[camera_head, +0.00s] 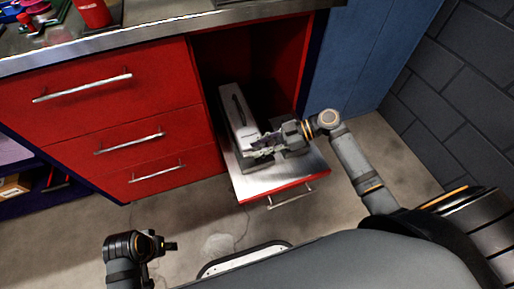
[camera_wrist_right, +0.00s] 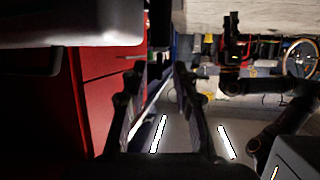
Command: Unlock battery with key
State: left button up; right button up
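A long pale grey block (camera_head: 226,101) with a dark slot along its top, which looks like the battery, stands on the pulled-out tray (camera_head: 245,186) of the red cabinet. My right gripper (camera_head: 262,143) is at its right side, near its front end; contact cannot be told. In the right wrist view the gripper's two fingers (camera_wrist_right: 158,68) stand apart with a gap between them, and I see nothing held. A large pale shape at the upper left there is probably the battery (camera_wrist_right: 75,25). My left gripper (camera_head: 170,245) is low at the left, over the floor, away from the cabinet. I cannot make out a key or a keyhole.
Red drawers (camera_head: 120,100) with bar handles are shut to the left of the open bay. The worktop edge (camera_head: 150,40) runs above. A blue panel (camera_head: 355,55) and a dark block wall (camera_head: 465,90) stand to the right. The floor in front is clear.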

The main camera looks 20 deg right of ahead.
jog(key=shift+w+a+f, duration=0.1)
jog(key=shift+a+f, duration=0.05)
jog(key=shift+a, duration=0.4)
pick_arm(q)
jog(key=shift+f, duration=0.15)
pick_arm(e)
jog(key=shift+c, duration=0.5)
